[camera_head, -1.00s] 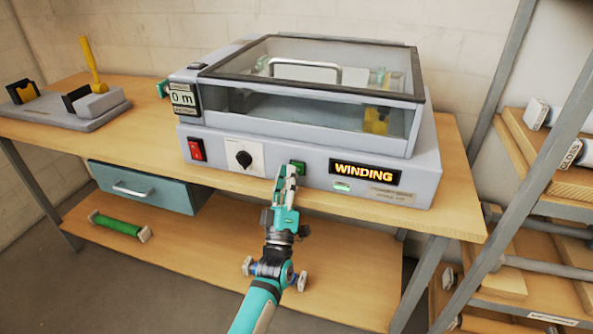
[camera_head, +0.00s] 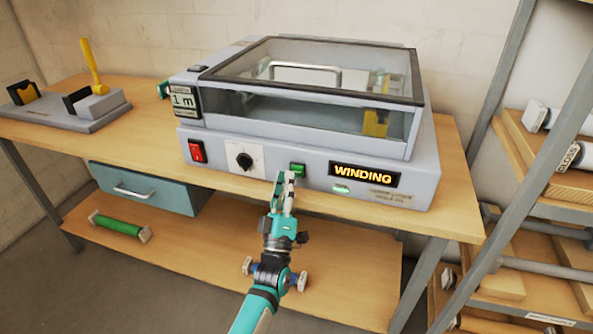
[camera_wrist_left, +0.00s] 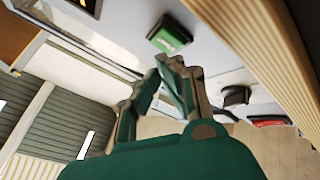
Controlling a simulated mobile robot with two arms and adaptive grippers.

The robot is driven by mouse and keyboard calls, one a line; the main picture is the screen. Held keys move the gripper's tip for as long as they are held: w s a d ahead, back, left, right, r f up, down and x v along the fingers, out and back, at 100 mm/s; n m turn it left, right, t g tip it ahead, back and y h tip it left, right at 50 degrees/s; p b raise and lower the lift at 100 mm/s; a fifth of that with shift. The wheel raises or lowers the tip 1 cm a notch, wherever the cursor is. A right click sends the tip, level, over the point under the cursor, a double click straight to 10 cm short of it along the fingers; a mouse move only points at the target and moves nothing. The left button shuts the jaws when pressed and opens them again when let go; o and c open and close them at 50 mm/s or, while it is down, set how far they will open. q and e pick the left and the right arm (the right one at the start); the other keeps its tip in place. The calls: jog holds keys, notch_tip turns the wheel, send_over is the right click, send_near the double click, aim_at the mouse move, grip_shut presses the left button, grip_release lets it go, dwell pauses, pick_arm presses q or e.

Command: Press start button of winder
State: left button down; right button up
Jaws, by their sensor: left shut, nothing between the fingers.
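The winder (camera_head: 300,100) is a grey machine with a clear lid, standing on the wooden bench. Its green start button (camera_head: 298,170) is on the front panel and also shows in the left wrist view (camera_wrist_left: 172,35). The display (camera_head: 364,174) reads "WINDING", and the counter (camera_head: 183,101) reads 1 m. A small green light (camera_head: 341,189) glows under the display. My left gripper (camera_head: 286,175) is shut and empty, its fingertips just below and in front of the green button, with a small gap. It also shows in the left wrist view (camera_wrist_left: 170,65). My right gripper is out of view.
A red switch (camera_head: 196,151) and a black knob (camera_head: 244,160) are left of the green button. A blue drawer (camera_head: 145,188) hangs under the bench (camera_head: 445,150). A shelf rack (camera_head: 540,160) with rolls stands at the right. A yellow-handled tool (camera_head: 95,85) is at the left.

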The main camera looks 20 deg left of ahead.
pick_arm(q)
jog(key=s+p, duration=0.2)
jog(key=s, duration=0.3)
jog(key=shift+a+p, duration=0.1)
jog(key=shift+p, duration=0.2)
dwell(0.6)
